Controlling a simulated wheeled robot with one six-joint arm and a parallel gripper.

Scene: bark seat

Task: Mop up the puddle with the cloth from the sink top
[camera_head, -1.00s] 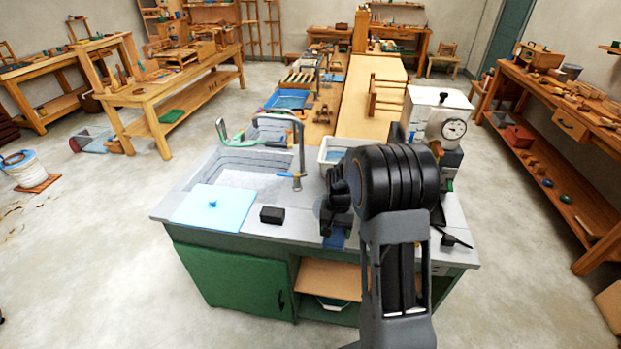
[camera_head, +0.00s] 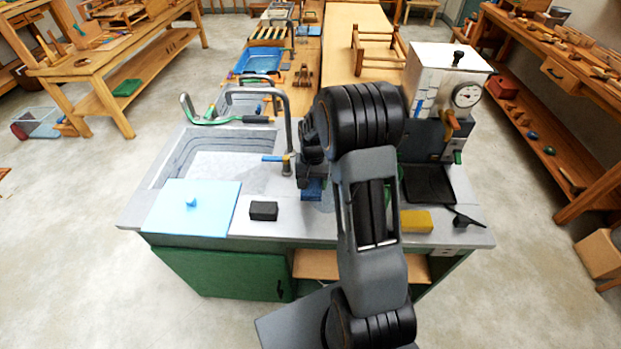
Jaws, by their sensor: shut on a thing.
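My gripper (camera_head: 310,180) is over the sink top (camera_head: 285,229), right of the tap, pointing down and partly hidden by my own arm. It is shut on a folded blue cloth (camera_head: 312,190), whose lower part shows beneath the jaws. The cloth is at or just above the counter; I cannot tell whether it touches. A darker greyish patch (camera_head: 326,203) shows beside the cloth, perhaps the puddle; my arm hides much of that area.
Left of the gripper are a black block (camera_head: 263,211), a pale blue board (camera_head: 215,222) and the sink basin (camera_head: 172,160) with its tap (camera_head: 287,130). To the right are a yellow block (camera_head: 416,221) and a white gauge-fronted boiler (camera_head: 437,75).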

